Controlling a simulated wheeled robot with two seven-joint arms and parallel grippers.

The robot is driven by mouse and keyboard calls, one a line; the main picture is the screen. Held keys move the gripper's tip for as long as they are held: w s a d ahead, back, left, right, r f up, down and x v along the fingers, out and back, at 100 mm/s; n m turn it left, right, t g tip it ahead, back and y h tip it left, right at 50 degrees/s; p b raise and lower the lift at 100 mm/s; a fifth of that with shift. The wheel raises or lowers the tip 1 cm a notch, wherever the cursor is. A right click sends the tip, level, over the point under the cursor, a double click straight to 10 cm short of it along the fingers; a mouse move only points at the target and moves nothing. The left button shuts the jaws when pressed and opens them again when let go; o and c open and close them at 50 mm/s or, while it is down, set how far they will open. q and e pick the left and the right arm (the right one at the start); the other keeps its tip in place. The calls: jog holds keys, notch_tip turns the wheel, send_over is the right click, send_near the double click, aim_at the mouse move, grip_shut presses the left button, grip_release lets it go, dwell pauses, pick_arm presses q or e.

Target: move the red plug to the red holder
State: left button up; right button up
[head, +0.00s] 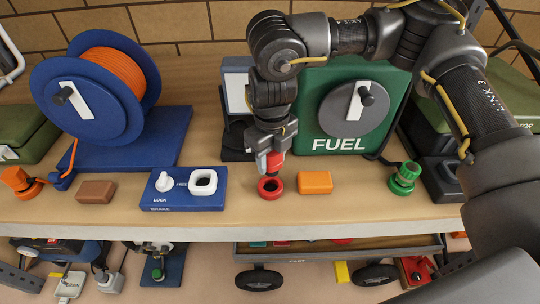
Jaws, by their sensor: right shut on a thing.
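My right gripper (272,152) points down and is shut on the red plug (272,163), which is partly hidden between the fingers. The red holder (270,190), a round red ring with a dark opening, stands on the bench near its front edge. The plug is directly above and slightly behind the holder's opening in the head view. I cannot tell whether its lower end touches the rim. My left gripper is not in view.
A blue lock box (207,200) with a white knob and white socket stands left of the holder, an orange block (315,182) right. A green fuel box (345,112) and orange cable reel (95,95) stand behind. A green plug (405,174) is farther right.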

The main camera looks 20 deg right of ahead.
notch_tip(320, 180, down, 3)
jog(key=shift+a+f+b, duration=0.1)
jog(key=shift+f+b, duration=0.1)
jog(key=shift+b, duration=1)
jog(key=shift+f+b, duration=0.4)
jog(key=shift+f, duration=0.15)
jog(key=shift+w, duration=0.15)
jog(key=shift+f+b, duration=0.95)
jog(key=shift+f, duration=0.5)
jog(key=o, duration=1.1)
jog(key=shift+c, duration=0.2)
notch_tip(320, 180, up, 11)
jog(key=shift+f+b, duration=0.1)
jog(key=shift+b, duration=0.55)
